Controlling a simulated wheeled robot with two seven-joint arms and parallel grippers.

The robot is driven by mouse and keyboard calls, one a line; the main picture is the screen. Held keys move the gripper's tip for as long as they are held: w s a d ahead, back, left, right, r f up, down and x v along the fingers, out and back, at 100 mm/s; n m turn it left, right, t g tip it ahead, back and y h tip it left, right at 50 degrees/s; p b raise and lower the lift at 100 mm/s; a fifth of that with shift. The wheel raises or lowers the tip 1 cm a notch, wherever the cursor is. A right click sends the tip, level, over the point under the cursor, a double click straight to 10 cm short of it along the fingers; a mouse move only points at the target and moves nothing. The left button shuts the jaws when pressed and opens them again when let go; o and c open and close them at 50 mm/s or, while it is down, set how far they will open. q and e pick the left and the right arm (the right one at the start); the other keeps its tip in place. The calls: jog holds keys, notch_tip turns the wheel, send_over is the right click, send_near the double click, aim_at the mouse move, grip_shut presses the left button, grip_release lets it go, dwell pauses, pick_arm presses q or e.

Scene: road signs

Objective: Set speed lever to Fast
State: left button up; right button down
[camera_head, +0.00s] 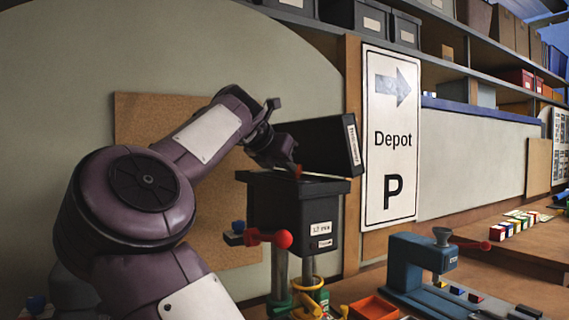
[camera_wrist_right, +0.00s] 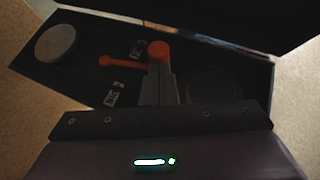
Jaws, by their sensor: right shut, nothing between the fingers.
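A black box machine (camera_head: 293,207) stands on posts, with its dark lid (camera_head: 325,146) tilted open. In the right wrist view, the speed lever (camera_wrist_right: 125,63) is a thin orange bar inside the open box, with a round orange knob (camera_wrist_right: 159,49) at its right end. My right gripper (camera_head: 291,168) reaches into the box top. In the wrist view its grey fingers (camera_wrist_right: 161,73) are shut and empty, with their tips right at the knob; whether they touch it I cannot tell. My left gripper is not in view.
A blue press-like device (camera_head: 415,262) and an orange tray (camera_head: 374,308) stand on the bench to the right. A Depot sign (camera_head: 391,140) is on the wall behind. A round pale disc (camera_wrist_right: 55,43) sits in the box.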

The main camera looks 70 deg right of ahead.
jog(key=shift+s+d+f+n+t+b, duration=0.1)
jog(key=shift+s+d+n+t+b, duration=0.2)
jog(key=shift+t, duration=0.1)
jog(key=shift+s+d+n+t, duration=0.15)
jog(key=shift+s+n+t, duration=0.15)
jog(key=shift+n, duration=0.1)
jog(key=shift+s+d+r+p, duration=0.25)
jog(key=shift+s+d+p, duration=0.05)
jog(key=shift+s+p, duration=0.1)
jog(key=shift+s+d, duration=0.2)
jog(key=shift+s, duration=0.05)
jog(key=shift+w+f, duration=0.1)
jog(key=shift+w, duration=0.05)
jog(key=shift+w+a, duration=0.1)
jog(key=shift+w, duration=0.05)
